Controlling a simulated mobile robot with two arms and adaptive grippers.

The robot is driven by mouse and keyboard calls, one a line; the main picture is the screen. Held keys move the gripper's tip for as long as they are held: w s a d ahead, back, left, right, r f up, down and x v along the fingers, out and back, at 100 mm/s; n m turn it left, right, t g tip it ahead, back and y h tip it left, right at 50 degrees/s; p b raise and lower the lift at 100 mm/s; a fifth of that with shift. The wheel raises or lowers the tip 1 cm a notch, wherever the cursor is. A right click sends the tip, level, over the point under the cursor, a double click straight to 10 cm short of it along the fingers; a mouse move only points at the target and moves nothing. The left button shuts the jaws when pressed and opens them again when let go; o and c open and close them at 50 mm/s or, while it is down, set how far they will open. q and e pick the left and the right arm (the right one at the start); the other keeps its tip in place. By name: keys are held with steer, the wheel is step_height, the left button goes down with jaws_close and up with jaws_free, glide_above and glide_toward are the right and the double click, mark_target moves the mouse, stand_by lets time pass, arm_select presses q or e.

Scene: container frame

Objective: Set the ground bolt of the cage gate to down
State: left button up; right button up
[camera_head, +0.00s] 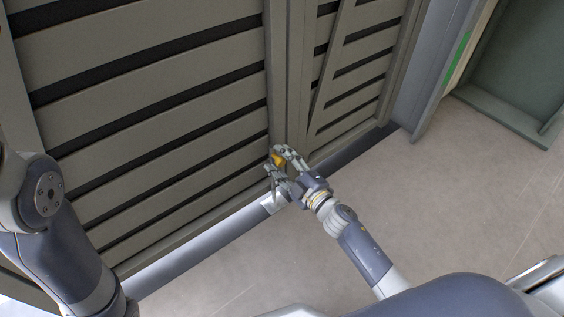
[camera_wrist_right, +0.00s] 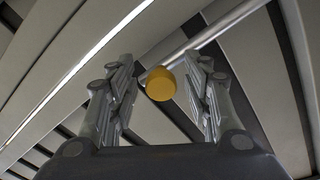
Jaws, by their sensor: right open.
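The cage gate (camera_head: 150,110) has grey-brown horizontal slats and fills the left and middle of the head view. A yellow knob (camera_head: 278,158), which looks like the ground bolt's handle, is low on the gate near the upright post. In the right wrist view the yellow knob (camera_wrist_right: 160,84) shows between my fingers, in front of a thin grey rod (camera_wrist_right: 215,32). My right gripper (camera_head: 273,161) is open around the knob, with gaps on both sides in the right wrist view (camera_wrist_right: 161,75). The bolt's lower end cannot be made out. My left gripper is out of view.
A grey floor rail (camera_head: 195,250) runs along the gate's foot. A second slatted panel (camera_head: 350,75) stands right of the post. A dark green framed panel (camera_head: 520,70) is at the far right.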

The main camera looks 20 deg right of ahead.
steer(key=v, duration=1.2)
